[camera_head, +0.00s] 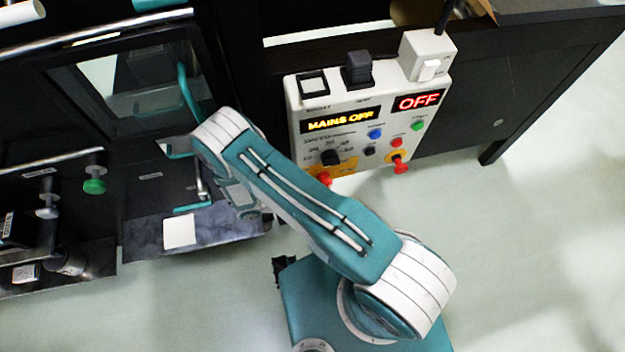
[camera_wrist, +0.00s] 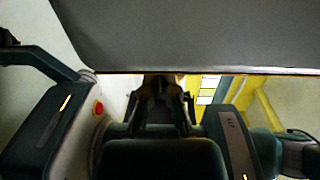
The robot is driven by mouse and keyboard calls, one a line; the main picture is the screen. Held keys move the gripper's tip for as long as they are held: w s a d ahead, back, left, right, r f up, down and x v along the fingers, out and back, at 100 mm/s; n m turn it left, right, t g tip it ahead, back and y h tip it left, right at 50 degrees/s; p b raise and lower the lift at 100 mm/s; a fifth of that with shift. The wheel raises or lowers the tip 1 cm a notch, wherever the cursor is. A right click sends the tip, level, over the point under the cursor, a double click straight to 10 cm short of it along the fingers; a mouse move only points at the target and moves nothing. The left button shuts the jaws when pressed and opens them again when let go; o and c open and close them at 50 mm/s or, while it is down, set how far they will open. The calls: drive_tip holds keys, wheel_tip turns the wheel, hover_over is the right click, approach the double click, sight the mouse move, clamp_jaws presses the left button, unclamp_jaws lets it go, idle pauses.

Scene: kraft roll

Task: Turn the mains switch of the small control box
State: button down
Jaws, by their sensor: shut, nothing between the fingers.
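The light-grey control box (camera_head: 345,143) hangs on the dark bench in the head view. Its displays read "MAINS OFF" and "OFF". Two red handles on yellow-orange plates, a left one (camera_head: 324,178) and a right one (camera_head: 399,165), sit at its lower edge; I cannot tell which is the mains switch.
A large grey surface (camera_wrist: 200,35) fills the top of the wrist view, close beyond my fingers. A dark machine with a window (camera_head: 135,85) and a green knob (camera_head: 94,186) stands at the left. A bench leg (camera_head: 505,148) stands at right; the pale floor (camera_head: 530,260) is clear.

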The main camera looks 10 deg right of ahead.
drive_tip(key=shift+d+f+h, duration=0.5)
drive_tip(key=shift+d+f, duration=0.3)
drive_tip(key=shift+d, duration=0.15)
drive_tip(key=shift+d+f, duration=0.1)
drive_tip(key=shift+d, duration=0.35)
idle(0.4)
drive_tip(key=a, duration=0.7)
drive_tip(key=shift+a+f, duration=0.15)
drive_tip(key=shift+a, duration=0.2)
